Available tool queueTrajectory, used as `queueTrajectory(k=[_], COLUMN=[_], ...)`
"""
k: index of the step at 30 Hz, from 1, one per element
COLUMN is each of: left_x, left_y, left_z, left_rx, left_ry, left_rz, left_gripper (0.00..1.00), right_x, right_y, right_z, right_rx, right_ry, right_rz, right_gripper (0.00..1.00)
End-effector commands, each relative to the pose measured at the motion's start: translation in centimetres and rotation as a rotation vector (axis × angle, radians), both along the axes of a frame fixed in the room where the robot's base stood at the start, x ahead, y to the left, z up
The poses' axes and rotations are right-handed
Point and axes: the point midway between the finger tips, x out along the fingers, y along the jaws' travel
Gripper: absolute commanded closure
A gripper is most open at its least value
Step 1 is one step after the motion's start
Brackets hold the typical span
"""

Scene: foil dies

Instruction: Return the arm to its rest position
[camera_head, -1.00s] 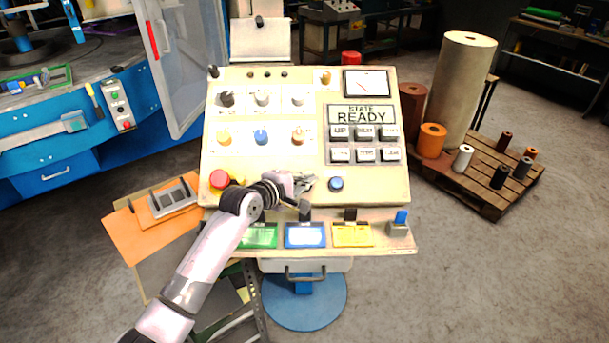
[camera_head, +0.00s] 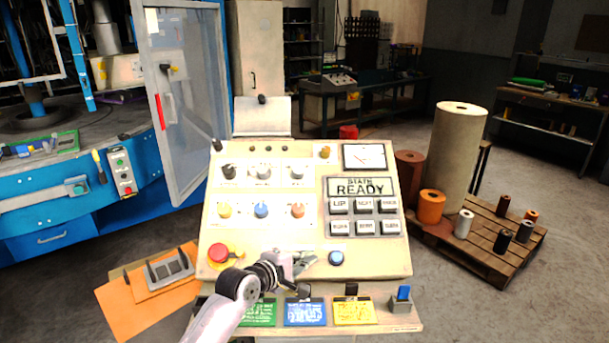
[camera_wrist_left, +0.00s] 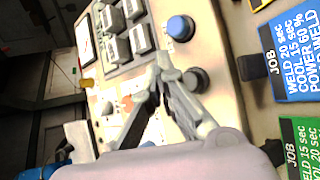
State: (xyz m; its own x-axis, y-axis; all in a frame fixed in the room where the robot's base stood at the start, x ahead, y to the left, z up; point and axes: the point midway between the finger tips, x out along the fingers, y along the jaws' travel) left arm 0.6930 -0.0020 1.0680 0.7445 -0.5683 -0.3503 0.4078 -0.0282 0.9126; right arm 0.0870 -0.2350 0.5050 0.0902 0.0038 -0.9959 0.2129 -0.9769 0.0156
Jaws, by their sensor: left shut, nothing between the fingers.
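My left gripper (camera_head: 304,262) is in front of the lower part of the cream control panel (camera_head: 380,258), between the red mushroom button (camera_head: 218,252) and the blue push button (camera_head: 336,257). Its fingers are shut with nothing between them. In the left wrist view the fingertips (camera_wrist_left: 163,68) meet over the panel, near the blue button (camera_wrist_left: 180,27) and a dark knob (camera_wrist_left: 196,79). I cannot tell whether they touch the panel. The display (camera_head: 361,187) reads STATE READY. My right gripper is in neither view.
Green, blue and yellow job cards (camera_head: 304,312) lie on the ledge below the panel, with a blue switch (camera_head: 403,296) at its right. A blue machine with an open clear door (camera_head: 185,100) stands left. A pallet with rolls (camera_head: 480,250) stands right on open floor.

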Motion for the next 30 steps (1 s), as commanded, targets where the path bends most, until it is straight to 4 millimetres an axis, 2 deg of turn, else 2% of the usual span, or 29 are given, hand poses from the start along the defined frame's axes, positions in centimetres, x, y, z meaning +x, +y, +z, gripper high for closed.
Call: queueTrajectory(k=[5,9,13,15,18,24,30], left_x=[-6.8,-14.6,-22.1,-25.5,-29.3,-35.2,-40.0], left_y=[1.6,4.9,8.9,10.9,13.1,16.6,19.4], left_z=[-5.8,-10.4,-13.4,-14.2,-14.8,-14.9,-14.4], left_rx=[0.257,0.562,0.832,0.945,1.066,1.228,1.34], left_ry=[-0.023,-0.048,-0.044,-0.034,-0.015,0.025,0.069], left_rz=[-0.108,-0.248,-0.399,-0.476,-0.569,-0.724,-0.861], left_gripper=[1.0,1.0,1.0,1.0,1.0,1.0,1.0], right_x=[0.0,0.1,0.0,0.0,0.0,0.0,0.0], right_y=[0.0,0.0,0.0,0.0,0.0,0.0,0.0], right_z=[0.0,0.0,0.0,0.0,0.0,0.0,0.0], right_rx=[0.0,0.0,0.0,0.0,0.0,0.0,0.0], right_ry=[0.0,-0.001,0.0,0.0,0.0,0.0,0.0], right_rz=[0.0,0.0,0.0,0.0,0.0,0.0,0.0], right_gripper=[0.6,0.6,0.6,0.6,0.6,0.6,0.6])
